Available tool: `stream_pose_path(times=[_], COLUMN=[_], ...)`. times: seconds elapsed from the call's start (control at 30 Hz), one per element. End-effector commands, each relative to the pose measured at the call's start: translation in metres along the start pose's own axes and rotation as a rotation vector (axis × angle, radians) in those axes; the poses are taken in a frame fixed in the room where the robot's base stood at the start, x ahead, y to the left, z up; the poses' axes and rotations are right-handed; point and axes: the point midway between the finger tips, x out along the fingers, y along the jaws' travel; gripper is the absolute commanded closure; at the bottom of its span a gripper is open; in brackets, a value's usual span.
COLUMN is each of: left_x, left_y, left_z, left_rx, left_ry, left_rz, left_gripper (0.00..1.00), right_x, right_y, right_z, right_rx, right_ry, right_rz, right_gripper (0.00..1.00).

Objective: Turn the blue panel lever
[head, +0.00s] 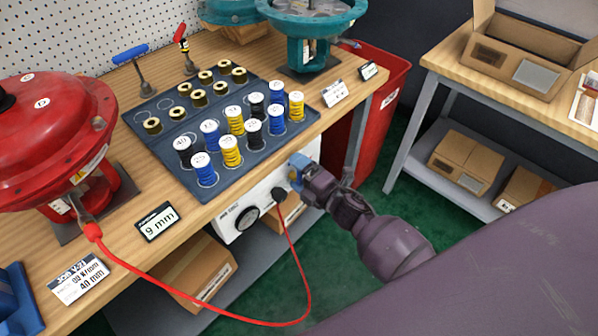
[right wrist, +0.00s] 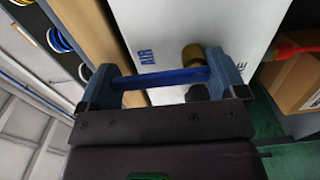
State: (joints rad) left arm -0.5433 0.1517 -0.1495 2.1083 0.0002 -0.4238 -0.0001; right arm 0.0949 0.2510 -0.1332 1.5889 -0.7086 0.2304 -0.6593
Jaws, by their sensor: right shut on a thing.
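The white panel box (head: 233,201) hangs at the front edge of the bench, with a round gauge (head: 245,218) and a red hose (head: 302,272) plugged into it. In the right wrist view the blue lever (right wrist: 165,78) is a flat bar lying across the space between the fingers, close to the white panel face marked AIR and a brass fitting (right wrist: 192,56). My right gripper (head: 298,166) is at the panel's right end, shut on the lever; it also shows in the right wrist view (right wrist: 166,80). In the head view the fingers largely hide the lever. My left gripper is out of view.
On the bench, a dark tray (head: 185,201) holds several colored springs and brass parts. A red actuator (head: 50,130) stands left, a teal one (head: 310,45) at the back. The hose loops in front of the bench. A red bin (head: 383,105) stands behind my right arm.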

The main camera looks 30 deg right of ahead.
Motion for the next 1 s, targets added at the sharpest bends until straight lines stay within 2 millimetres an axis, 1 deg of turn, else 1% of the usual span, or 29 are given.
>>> stream_pose_path(times=[0.23,0.27,0.3,0.33,0.57,0.67,0.77,1.0], left_x=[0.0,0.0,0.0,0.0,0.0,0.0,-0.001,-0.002], left_y=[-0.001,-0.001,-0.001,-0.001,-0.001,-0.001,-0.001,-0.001], left_z=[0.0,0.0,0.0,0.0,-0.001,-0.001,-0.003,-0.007], left_rx=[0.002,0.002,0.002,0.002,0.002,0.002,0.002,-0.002], left_ry=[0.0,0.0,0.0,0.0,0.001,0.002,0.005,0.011], left_rz=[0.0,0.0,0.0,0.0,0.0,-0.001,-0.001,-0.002], left_gripper=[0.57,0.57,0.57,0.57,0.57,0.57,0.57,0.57], right_x=[0.0,-0.001,-0.001,0.0,-0.001,-0.006,-0.018,-0.06], right_y=[-0.001,-0.001,-0.001,-0.001,0.0,-0.001,-0.001,0.0], right_z=[0.0,0.0,0.0,0.0,0.0,0.0,0.001,0.0], right_rx=[-0.008,-0.009,-0.009,-0.009,-0.005,-0.004,-0.005,-0.005], right_ry=[0.0,0.0,0.0,0.0,0.0,-0.001,-0.001,-0.002], right_rz=[-0.002,-0.002,-0.002,-0.002,-0.001,-0.002,-0.003,-0.003], right_gripper=[0.52,0.08,0.02,0.0,0.0,0.0,0.0,0.0])
